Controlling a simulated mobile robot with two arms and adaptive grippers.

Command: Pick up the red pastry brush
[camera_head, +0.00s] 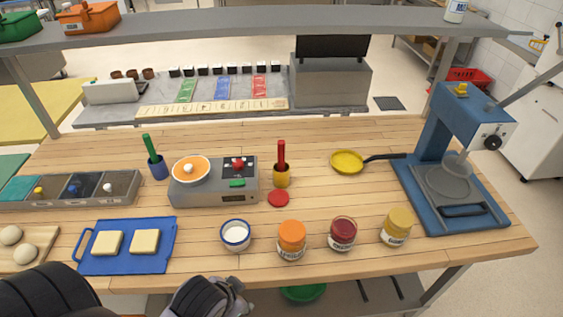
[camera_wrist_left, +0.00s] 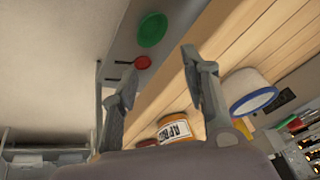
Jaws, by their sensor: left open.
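The red pastry brush (camera_head: 281,152) stands upright in a small yellow cup (camera_head: 281,178) at the middle of the wooden counter, right of the grey stove unit. My left gripper (camera_head: 235,293) shows at the bottom edge of the head view, near the counter's front edge and well short of the brush. In the left wrist view its two fingers (camera_wrist_left: 162,72) are spread with nothing between them. The brush cannot be made out in the wrist view. My right gripper is not seen.
A white bowl (camera_head: 235,235), an orange-lidded jar (camera_head: 291,240), a dark red jar (camera_head: 342,234) and a yellow-lidded jar (camera_head: 396,227) line the front. A red disc (camera_head: 278,198) lies before the cup. A green-handled brush (camera_head: 150,148) stands left. Open wood lies right of the cup.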

